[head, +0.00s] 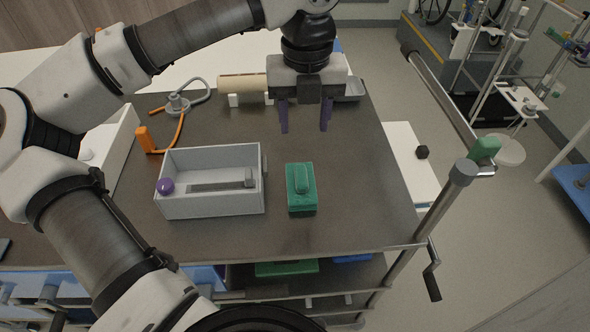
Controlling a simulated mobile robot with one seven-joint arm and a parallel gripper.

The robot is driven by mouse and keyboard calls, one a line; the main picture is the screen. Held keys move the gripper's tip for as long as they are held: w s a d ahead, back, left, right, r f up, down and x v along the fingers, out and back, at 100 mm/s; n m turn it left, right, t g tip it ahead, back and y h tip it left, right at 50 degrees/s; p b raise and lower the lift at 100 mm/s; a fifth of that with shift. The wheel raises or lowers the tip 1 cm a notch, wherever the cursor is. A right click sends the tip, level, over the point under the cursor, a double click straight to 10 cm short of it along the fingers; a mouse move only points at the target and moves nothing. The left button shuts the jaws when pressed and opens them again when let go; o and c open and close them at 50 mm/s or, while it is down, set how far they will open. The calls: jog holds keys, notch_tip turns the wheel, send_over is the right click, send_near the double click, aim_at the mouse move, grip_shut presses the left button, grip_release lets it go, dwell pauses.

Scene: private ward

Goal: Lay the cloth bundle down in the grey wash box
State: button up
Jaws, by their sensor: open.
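The grey wash box (212,206) is an open-topped box on the dark tabletop, left of centre. A purple ball-like thing (166,186) shows at its left end, and a long dark strip with a small grey block lies along its inside. A green block-shaped bundle (301,205) with a raised, rounded top sits just right of the box, apart from it; it looks like the cloth bundle. My gripper (304,129) is open and empty, fingers pointing down, above the table behind the green bundle. Its exact height is hard to tell.
A beige roll (242,84) rests on white supports at the back, with a grey tray (351,89) to its right. An orange-handled tool with a grey looped tube (178,104) lies back left. The tabletop right of the green bundle is clear. A metal rail (440,200) stands beyond the right edge.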

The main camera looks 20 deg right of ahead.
jog(key=p, duration=0.1)
send_over(301, 174)
jog(key=f, duration=0.7)
jog(key=shift+s+d+f, duration=0.15)
jog(key=shift+s, duration=0.1)
jog(key=shift+w+f+p, duration=0.2)
jog(key=shift+f+p, duration=1.15)
jog(key=shift+f, duration=1.65)
grip_shut()
jog(key=shift+r, duration=0.1)
